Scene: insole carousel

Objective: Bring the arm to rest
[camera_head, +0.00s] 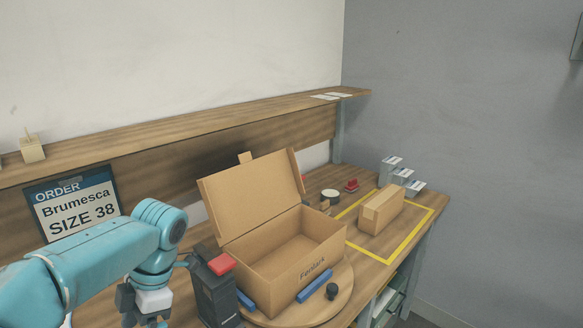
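My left arm comes in teal from the left, and its gripper (146,318) hangs low at the bottom edge, left of the open box. Its fingertips are cut off or unclear, so I cannot tell whether it is open or shut. No held object shows. My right gripper is not in view. An open cardboard box (318,268) marked "Ferdark" stands with its lid up on the round wooden turntable (300,318). Its visible inside looks empty.
A closed cardboard box (381,212) sits inside the yellow outline (418,228) on the right. A dark block with a red top (215,285) stands between gripper and open box. Blue bars (314,286) lie against the turntable box. An order sign (75,205) reads "Brumesca SIZE 38".

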